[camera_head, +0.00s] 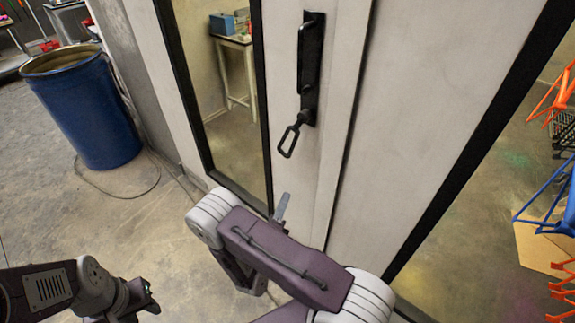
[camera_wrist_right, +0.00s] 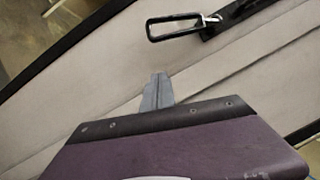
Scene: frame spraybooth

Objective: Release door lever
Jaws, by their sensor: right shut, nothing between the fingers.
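The black door lever (camera_head: 290,139) is a looped handle hanging from a black plate on the white door (camera_head: 286,60). The plate also carries a vertical pull handle (camera_head: 304,50). In the right wrist view the lever loop (camera_wrist_right: 176,28) is at the top, beyond my fingers. My right gripper (camera_head: 281,205) is below the lever, apart from it; its grey fingers (camera_wrist_right: 157,92) are together and empty. My left gripper (camera_head: 148,292) is low at the left, far from the door; whether its fingers are open is too small to tell.
A blue drum (camera_head: 84,112) stands left of the door, with a cable on the floor. The door has a dark-framed window (camera_head: 222,100); a table (camera_head: 236,60) shows through it. Orange and blue frames (camera_head: 560,200) show through the glass at right.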

